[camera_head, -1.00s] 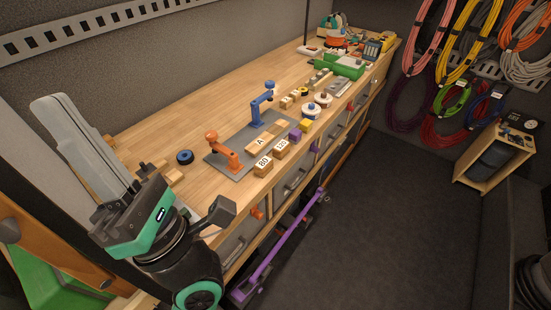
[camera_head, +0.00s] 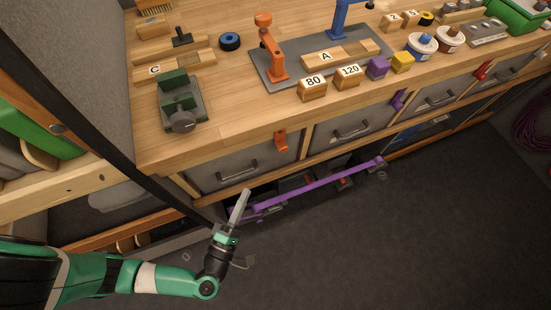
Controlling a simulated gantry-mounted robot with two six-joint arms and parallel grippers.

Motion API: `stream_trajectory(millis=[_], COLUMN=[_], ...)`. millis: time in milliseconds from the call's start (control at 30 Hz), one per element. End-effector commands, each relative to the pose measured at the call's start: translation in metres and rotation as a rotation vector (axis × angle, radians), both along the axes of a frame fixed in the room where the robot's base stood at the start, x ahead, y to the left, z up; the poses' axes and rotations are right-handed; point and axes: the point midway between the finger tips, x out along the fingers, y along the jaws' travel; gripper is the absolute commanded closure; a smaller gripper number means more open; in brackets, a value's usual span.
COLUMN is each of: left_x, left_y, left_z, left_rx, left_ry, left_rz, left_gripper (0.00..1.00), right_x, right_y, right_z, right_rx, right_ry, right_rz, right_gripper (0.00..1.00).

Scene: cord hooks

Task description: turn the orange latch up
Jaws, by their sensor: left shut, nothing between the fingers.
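The orange latch (camera_head: 281,140) is a small piece on the bench's front edge, near the right end of the leftmost grey drawer. It seems to hang downward, but it is too small to tell its exact turn. My left gripper (camera_head: 242,203) is shut and empty. It appears in front of the bench, lower in the picture and left of the latch, apart from it, with its fingers pointing up. My right gripper is out of view.
A purple bar (camera_head: 318,186) runs below the drawers. The leftmost drawer (camera_head: 235,168) and its neighbour (camera_head: 345,127) have dark handles. A purple latch (camera_head: 398,101) and a red latch (camera_head: 482,71) sit farther right. The dark floor in front is clear.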

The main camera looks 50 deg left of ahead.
Motion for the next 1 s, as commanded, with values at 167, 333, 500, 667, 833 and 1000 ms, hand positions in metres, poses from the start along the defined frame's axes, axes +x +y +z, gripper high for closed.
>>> stream_trajectory(millis=[167, 333, 500, 667, 833, 1000], left_x=[0.001, 0.003, 0.015, 0.036, 0.063, 0.096], left_y=[0.0, 0.001, 0.009, 0.02, 0.036, 0.048], left_z=[0.002, 0.003, 0.005, 0.008, 0.011, 0.016], left_rx=[-0.001, -0.002, -0.003, -0.004, -0.003, -0.003], left_ry=[-0.002, -0.003, -0.005, -0.005, -0.006, -0.007], left_rz=[0.001, 0.003, 0.009, 0.011, 0.012, 0.004], left_gripper=[1.0, 1.0, 1.0, 1.0, 1.0, 1.0], right_x=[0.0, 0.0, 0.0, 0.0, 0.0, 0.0], right_y=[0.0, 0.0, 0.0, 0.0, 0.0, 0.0], right_z=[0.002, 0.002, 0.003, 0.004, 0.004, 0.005], right_rx=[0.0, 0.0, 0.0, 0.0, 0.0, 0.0], right_ry=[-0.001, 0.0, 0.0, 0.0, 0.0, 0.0], right_rz=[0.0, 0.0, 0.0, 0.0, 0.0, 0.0], right_gripper=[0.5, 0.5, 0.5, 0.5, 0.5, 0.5])
